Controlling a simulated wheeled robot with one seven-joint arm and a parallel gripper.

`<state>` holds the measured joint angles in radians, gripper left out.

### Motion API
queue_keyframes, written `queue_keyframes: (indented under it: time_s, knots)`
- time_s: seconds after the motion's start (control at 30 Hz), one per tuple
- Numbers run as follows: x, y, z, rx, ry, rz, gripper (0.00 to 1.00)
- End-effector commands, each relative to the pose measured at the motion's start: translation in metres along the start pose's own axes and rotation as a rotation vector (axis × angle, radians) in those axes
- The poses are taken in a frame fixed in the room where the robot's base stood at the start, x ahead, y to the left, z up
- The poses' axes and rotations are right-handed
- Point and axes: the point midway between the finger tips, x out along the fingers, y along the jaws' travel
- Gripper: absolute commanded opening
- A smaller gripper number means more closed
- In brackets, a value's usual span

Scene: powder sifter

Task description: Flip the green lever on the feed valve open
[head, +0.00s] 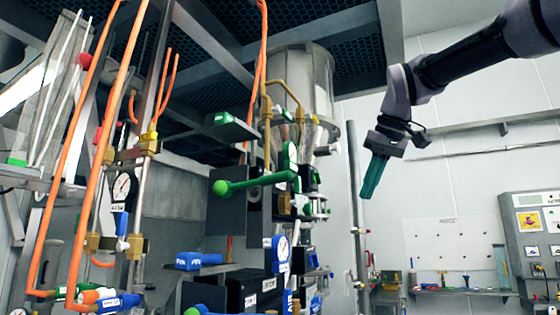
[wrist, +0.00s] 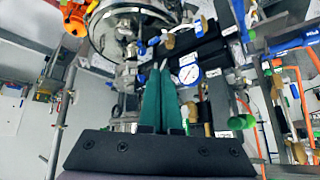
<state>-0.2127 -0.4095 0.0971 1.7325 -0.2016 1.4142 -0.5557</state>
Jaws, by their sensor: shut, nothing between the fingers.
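The green lever (head: 255,184) with a ball at its left end shows in the head view, on the valve assembly left of centre. It lies nearly level, its right end at an upright green part (head: 291,160). My gripper (head: 370,196) hangs in the air to the right of the lever, clear of it, with its teal fingers pointing down. In the wrist view the fingers (wrist: 164,68) are together and empty. A green piece (wrist: 240,122) shows right of the fingers there; I cannot tell if it is the lever.
Orange pipes (head: 117,110) and gauges (head: 123,186) stand at the left. A metal vessel (head: 305,85) is above the valves. A control panel (head: 530,230) is at the right. Open air lies between my gripper and the lever.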

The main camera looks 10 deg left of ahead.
Motion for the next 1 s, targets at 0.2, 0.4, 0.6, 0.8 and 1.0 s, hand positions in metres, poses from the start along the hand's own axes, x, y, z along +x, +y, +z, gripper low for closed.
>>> queue_keyframes:
  time_s: [0.2,0.4,0.6,0.8,1.0]
  knots:
    - [-0.043,-0.06,-0.076,-0.305,0.016,-0.095,0.0]
    - [-0.081,-0.111,-0.12,-0.548,0.051,-0.187,0.0]
    - [-0.105,-0.142,-0.141,-0.702,0.087,-0.252,0.0]
    - [-0.115,-0.153,-0.146,-0.757,0.103,-0.278,0.0]
    - [-0.115,-0.153,-0.146,-0.759,0.103,-0.279,0.0]
